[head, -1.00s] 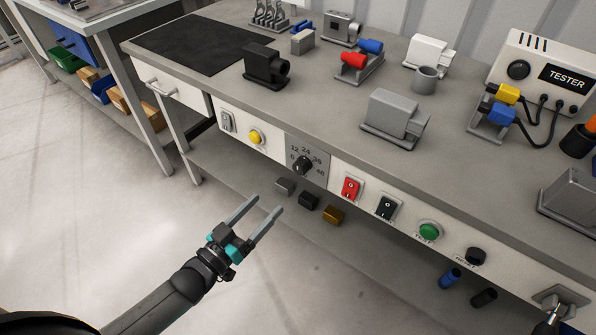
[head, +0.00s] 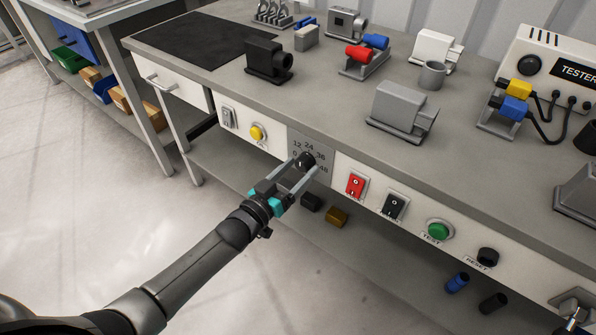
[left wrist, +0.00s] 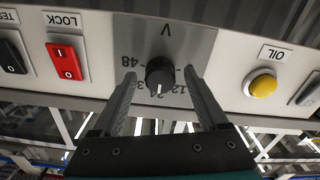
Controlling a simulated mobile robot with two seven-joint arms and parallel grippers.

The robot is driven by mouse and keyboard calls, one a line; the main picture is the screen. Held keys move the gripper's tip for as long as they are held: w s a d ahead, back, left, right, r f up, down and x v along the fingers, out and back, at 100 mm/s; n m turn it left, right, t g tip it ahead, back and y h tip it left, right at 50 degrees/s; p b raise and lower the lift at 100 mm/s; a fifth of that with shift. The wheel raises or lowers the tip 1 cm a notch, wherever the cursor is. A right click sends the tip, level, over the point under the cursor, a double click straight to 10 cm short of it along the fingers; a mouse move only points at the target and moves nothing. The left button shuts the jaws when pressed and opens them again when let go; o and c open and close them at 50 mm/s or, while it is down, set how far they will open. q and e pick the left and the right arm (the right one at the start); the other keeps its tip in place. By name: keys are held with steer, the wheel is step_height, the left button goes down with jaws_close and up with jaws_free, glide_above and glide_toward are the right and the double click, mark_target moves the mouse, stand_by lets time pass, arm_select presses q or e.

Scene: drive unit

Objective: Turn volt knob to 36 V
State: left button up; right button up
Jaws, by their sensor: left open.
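The volt knob (head: 305,160) is black and round, on a grey dial plate on the bench's front panel. In the left wrist view the picture is upside down; the knob (left wrist: 159,73) is in the middle, its white mark pointing down, toward about 24. The 48 is left of it and the 12 lower right. My left gripper (head: 303,169) is open in front of the dial. In the left wrist view its fingers (left wrist: 160,78) stand on either side of the knob, with gaps showing. They partly hide the scale. My right gripper is not in view.
The yellow OIL button (head: 257,133) is left of the dial. The red LOCK switch (head: 355,184), a black switch (head: 395,206), the green TEST button (head: 438,230) and the RESET knob (head: 487,257) are to the right. Small blocks lie on the shelf below.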

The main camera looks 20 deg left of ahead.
arm_select(q)
steer(key=shift+w, duration=0.15)
jaws_close()
stand_by(0.6)
